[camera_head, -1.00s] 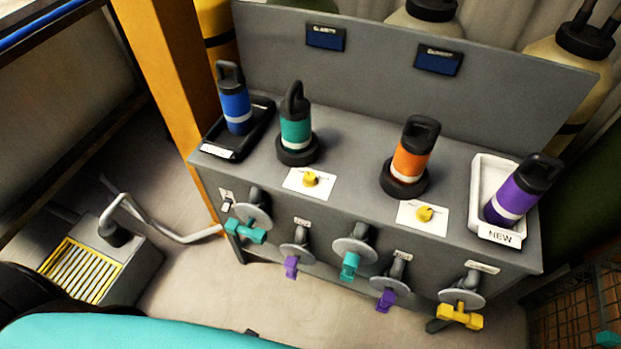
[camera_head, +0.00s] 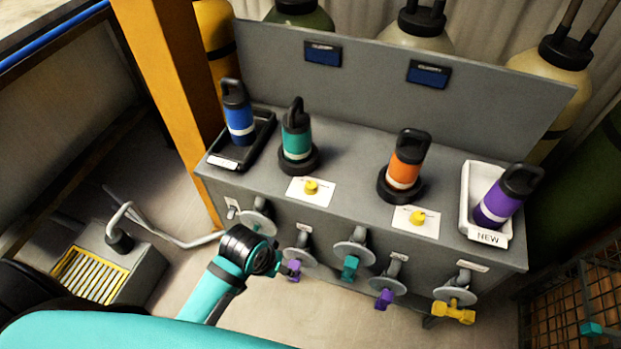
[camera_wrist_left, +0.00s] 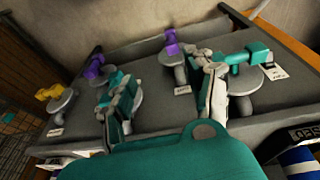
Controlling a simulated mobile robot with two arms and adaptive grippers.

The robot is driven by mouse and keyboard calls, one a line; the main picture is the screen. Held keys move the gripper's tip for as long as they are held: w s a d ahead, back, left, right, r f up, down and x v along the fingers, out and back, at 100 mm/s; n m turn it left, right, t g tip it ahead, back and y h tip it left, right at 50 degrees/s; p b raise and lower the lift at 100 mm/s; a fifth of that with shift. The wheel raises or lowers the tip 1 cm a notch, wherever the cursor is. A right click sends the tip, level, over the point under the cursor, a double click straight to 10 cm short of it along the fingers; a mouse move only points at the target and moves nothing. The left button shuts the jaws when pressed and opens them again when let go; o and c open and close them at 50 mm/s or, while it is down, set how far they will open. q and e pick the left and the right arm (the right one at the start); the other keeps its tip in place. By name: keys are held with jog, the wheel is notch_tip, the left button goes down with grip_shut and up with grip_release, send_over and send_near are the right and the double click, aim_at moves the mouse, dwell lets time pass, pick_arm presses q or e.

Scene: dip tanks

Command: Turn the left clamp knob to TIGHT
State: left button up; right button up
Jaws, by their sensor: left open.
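The left clamp knob (camera_head: 311,187) is a small yellow knob on a white card on the grey bench top, in front of the teal bottle (camera_head: 297,140). A matching yellow knob (camera_head: 417,217) sits on a card in front of the orange bottle (camera_head: 406,163). The small markings on the cards are unreadable. My left gripper (camera_head: 280,266) is in front of the bench's front face, below and left of the left knob and apart from it. The wrist view shows its fingers (camera_wrist_left: 163,98) spread and empty. Neither knob is visible there. My right gripper is not in view.
Several valves line the bench front, among them a purple handle (camera_head: 292,268), a teal one (camera_head: 350,267) and a yellow one (camera_head: 453,312). A blue bottle (camera_head: 236,115) stands in a black tray; a purple bottle (camera_head: 500,203) leans in a white tray (camera_head: 466,190) labelled NEW.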

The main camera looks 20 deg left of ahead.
pick_arm(q)
jog(key=w+d+r+n+g, duration=0.1)
jog(key=w+r, duration=0.3)
jog(key=w, duration=0.4)
jog(key=w+d+r+n, duration=0.1)
jog(key=w+r+n, duration=0.1)
jog(key=w+r, duration=0.4)
jog(key=n+g, duration=0.2)
jog(key=n, duration=0.1)
send_near(311, 184)
jog(key=shift+y, duration=0.3)
jog(key=f, duration=0.2)
jog(key=f+p, duration=0.1)
jog(key=f, duration=0.5)
jog(key=shift+s+d+f+p, duration=0.2)
jog(key=shift+s+d+p, duration=0.05)
jog(key=shift+d+p, duration=0.1)
jog(key=shift+f+t, duration=0.3)
jog(key=shift+f, duration=0.25)
grip_shut()
